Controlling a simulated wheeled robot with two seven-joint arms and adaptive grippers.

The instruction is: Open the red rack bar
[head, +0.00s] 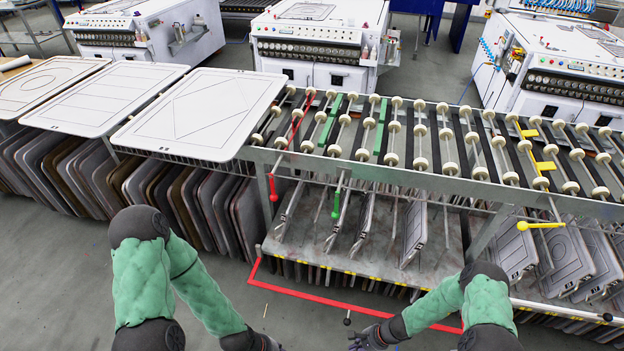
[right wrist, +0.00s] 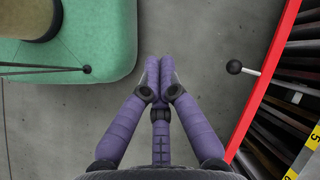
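A long red bar (head: 330,301) runs low along the front of the rack. In the right wrist view the red bar (right wrist: 262,85) edges a row of dark upright boards. A black ball knob (head: 347,321) on a short rod sticks out from it; the knob (right wrist: 233,67) also shows in the wrist view. A red lever (head: 272,187) hangs at the rack's upper left corner. My right gripper (right wrist: 159,75) has its fingertips together, empty, to the left of the knob and apart from it. My left gripper (head: 272,345) is mostly cut off at the bottom edge.
The roller rack (head: 420,190) holds grey screens on its lower shelf. Green levers (head: 335,205) and a yellow lever (head: 540,225) also hang from it. A table with flat panels (head: 200,115) stands at the left. Grey floor in front of the bar is clear.

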